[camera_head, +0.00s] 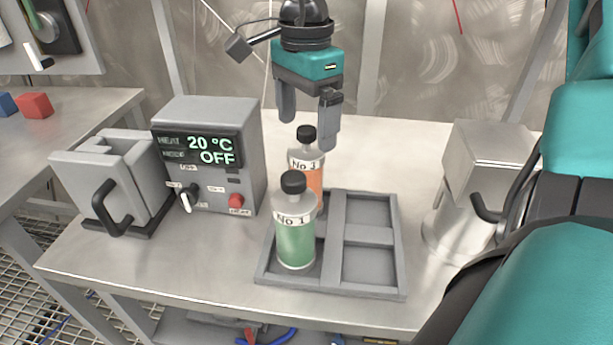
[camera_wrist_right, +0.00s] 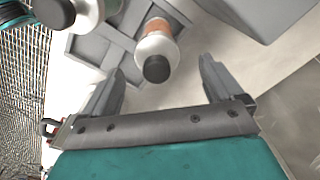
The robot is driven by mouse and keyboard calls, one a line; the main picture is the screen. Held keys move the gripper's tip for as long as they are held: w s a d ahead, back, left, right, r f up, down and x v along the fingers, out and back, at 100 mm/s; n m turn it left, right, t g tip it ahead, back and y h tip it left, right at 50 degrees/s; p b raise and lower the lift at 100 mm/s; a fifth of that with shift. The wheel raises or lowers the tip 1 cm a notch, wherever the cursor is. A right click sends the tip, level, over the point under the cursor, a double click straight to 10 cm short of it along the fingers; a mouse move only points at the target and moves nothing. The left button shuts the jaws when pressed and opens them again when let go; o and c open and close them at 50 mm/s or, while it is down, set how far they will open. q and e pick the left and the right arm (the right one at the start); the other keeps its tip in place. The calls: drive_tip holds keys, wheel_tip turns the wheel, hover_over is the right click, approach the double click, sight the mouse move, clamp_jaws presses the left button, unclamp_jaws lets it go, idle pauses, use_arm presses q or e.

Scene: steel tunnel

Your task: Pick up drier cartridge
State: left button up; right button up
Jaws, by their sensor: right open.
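Two clear bottle-shaped cartridges with black caps, both labelled "No 1", stand upright in the left compartments of a grey divided tray (camera_head: 373,292). The green-filled cartridge (camera_head: 296,240) is in front. The orange-filled cartridge (camera_head: 315,179) is behind, partly hidden by it. No label shows which is the drier cartridge. My right gripper (camera_head: 308,128) points down, open and empty, above the orange one, whose cap shows between its fingers. In the right wrist view the orange-filled cartridge (camera_wrist_right: 156,47) lies ahead of the open fingers and the green-filled cartridge (camera_wrist_right: 88,12) is to the upper left. My left gripper is not in view.
A grey heater box (camera_head: 212,150) reading 20 °C, OFF stands left of the tray, beside a grey block with a black handle (camera_head: 112,185). A metal canister (camera_head: 472,205) stands at the right. The tray's right compartments are empty. My teal arm fills the right edge.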

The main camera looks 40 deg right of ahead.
drive_tip(key=f, duration=0.4)
drive_tip(key=shift+s+a+f+b, duration=0.1)
drive_tip(key=shift+s+f+b, duration=0.1)
drive_tip(key=shift+f+b, duration=0.15)
drive_tip(key=shift+r, duration=0.15)
clamp_jaws()
idle(0.4)
